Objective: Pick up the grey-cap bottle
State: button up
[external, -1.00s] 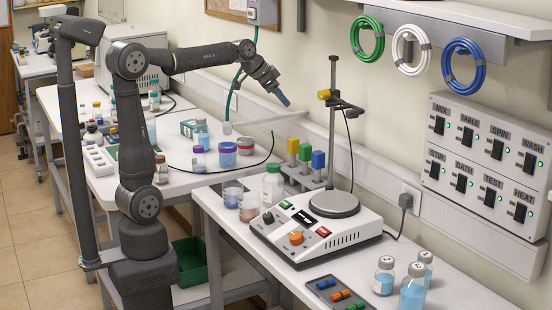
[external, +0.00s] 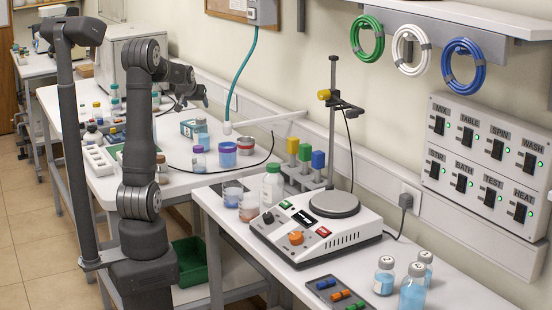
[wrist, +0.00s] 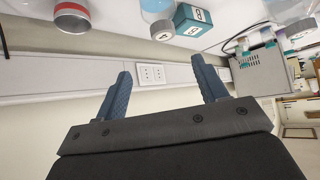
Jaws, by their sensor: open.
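Bottles with pale grey caps and blue liquid stand at the front right of the near bench; one of them (external: 384,276) stands a little left of the others. Another bottle with a pale, greyish cap (external: 201,131) stands on the back bench beside the teal box; it appears at the top of the wrist view (wrist: 158,10), upside down. I cannot tell which one is the named bottle. My gripper (external: 193,100) is open and empty above the back bench. In the wrist view its two blue fingers (wrist: 162,72) are spread apart and touch nothing.
The teal box (external: 188,128), a purple-capped bottle (external: 198,158), a blue-banded cup (external: 227,155) and a red-banded cup (external: 245,146) stand close together on the back bench. A hotplate (external: 315,235) and tall stand (external: 332,120) occupy the near bench.

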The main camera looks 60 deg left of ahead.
aim_at(200, 119)
jog(key=x, duration=1.1)
jog(key=shift+d, duration=0.1)
jog(key=shift+s+x, duration=0.2)
jog(key=shift+x, duration=1.1)
jog(key=shift+s+x, duration=0.15)
jog(key=shift+x, duration=1.15)
jog(key=shift+f, duration=0.1)
grip_shut()
